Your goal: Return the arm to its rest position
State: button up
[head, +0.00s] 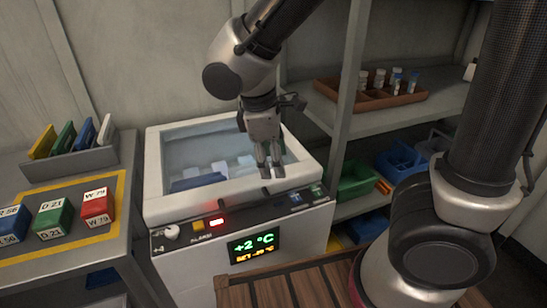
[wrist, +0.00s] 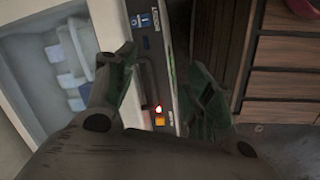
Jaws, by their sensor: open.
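My arm reaches in from the top of the head view and bends down. My gripper (head: 270,172) hangs above the front rim of a white chest cooler (head: 155,185), pointing down. In the wrist view my gripper (wrist: 165,75) has its two fingers spread apart, with nothing between them but the cooler's control panel (wrist: 160,70) below. The cooler's top is open or glazed; I cannot tell which. Pale and blue items (head: 200,178) lie inside it. Its display (head: 254,246) reads +2 °C, and a red light (head: 217,222) glows on the panel.
At left, a bench (head: 128,210) holds blue, green and red labelled blocks and a rack of coloured plates (head: 70,160). At right, shelves (head: 345,110) hold a brown tray (head: 370,98) of bottles and green and blue baskets. A slatted wooden surface (head: 300,285) lies in front.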

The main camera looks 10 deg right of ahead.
jog(key=s+d+r+m+t, duration=0.1)
jog(key=s+d+r+m, duration=0.1)
jog(key=d, duration=0.6)
jog(key=s+d+r+m+t+y, duration=0.1)
jog(key=s+d+r+m, duration=0.1)
jog(key=d+r+m, duration=0.3)
jog(key=s+d+r+m+t+y, duration=0.1)
jog(key=s+d+r+m, duration=0.2)
jog(key=d+m, duration=0.4)
jog(key=d+r, duration=0.1)
jog(key=d, duration=0.3)
